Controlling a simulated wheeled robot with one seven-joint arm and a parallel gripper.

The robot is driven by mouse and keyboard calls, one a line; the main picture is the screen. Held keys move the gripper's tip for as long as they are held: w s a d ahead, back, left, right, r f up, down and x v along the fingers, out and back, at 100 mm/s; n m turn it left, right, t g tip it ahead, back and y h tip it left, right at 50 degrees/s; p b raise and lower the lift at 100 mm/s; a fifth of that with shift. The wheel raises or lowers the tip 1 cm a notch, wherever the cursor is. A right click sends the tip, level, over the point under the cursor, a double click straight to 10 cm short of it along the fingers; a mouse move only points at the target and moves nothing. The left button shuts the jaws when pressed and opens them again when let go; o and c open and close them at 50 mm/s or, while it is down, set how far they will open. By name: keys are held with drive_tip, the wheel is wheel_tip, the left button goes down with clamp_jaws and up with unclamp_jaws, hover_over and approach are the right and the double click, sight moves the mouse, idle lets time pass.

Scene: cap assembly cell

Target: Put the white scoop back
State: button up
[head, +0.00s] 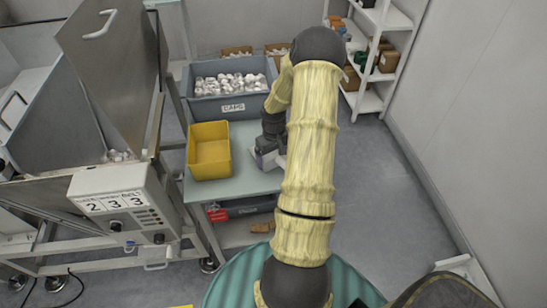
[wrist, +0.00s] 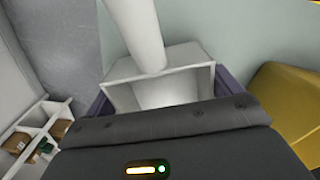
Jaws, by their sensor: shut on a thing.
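The white scoop (wrist: 150,72) fills the middle of the wrist view, its round handle pointing to the top edge and its open hollow facing the camera. My gripper (wrist: 162,88) is shut on the scoop's body, with a dark finger on each side. In the head view my gripper (head: 268,158) is at the right part of the grey table, right of the yellow bin, and largely hidden by my arm. A small pale part of the scoop (head: 281,162) shows beside it. I cannot tell whether the scoop touches the table.
The yellow bin (head: 209,170) stands empty on the grey table (head: 235,190). Behind it is a grey crate (head: 205,108) of whitish caps. A steel hopper machine (head: 110,190) stands left. White shelves (head: 398,20) with boxes stand at the back right. The floor right of the table is clear.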

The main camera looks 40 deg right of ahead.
drive_tip(key=shift+f, duration=0.55)
drive_tip(key=shift+f, duration=0.1)
drive_tip(key=o, duration=0.9)
drive_tip(key=shift+c, duration=0.2)
wheel_tip(320, 180, up, 12)
